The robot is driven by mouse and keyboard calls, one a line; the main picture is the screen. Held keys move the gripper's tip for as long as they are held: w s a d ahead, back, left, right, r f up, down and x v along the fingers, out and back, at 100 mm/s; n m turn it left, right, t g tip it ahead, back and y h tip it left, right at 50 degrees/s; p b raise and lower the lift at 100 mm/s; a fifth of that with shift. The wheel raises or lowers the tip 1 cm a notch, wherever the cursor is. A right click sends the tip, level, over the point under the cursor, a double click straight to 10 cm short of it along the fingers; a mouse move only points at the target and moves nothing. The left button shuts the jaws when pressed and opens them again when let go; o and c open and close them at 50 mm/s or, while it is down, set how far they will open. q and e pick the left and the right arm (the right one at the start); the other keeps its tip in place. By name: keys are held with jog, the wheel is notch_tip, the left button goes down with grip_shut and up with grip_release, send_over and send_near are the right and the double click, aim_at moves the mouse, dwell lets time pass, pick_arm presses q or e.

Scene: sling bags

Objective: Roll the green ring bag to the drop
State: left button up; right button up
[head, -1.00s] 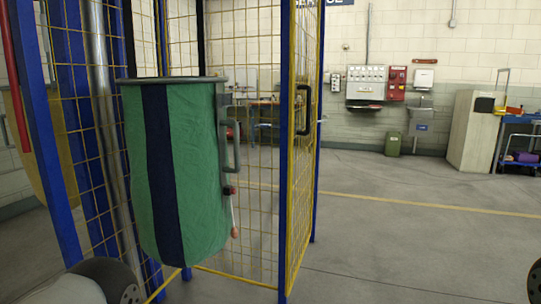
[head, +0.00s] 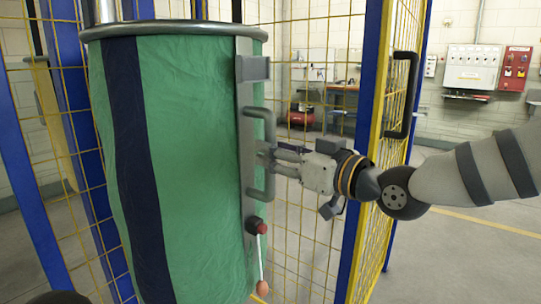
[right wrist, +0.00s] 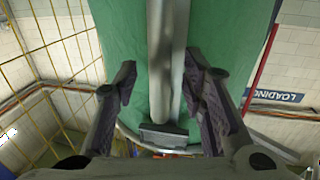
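The green ring bag (head: 200,130) hangs upright from a grey ring at the left in the head view, with a dark blue stripe down it. A grey strip on its right side carries a grey handle (head: 269,115). Below the handle are a red knob (head: 261,228) and a cord with an orange end. My right gripper (head: 273,155) reaches in from the right at the handle. In the right wrist view its two fingers (right wrist: 160,85) stand wide apart, with the grey handle bar between them and the green cloth behind.
A blue-framed yellow mesh cage (head: 310,225) stands behind and beside the bag. Its mesh panel with a black handle (head: 402,95) stands close to my right arm. Wall boxes (head: 471,67) are farther back. Open floor (head: 480,260) lies at the right.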

jog(key=shift+x, duration=1.2)
grip_shut()
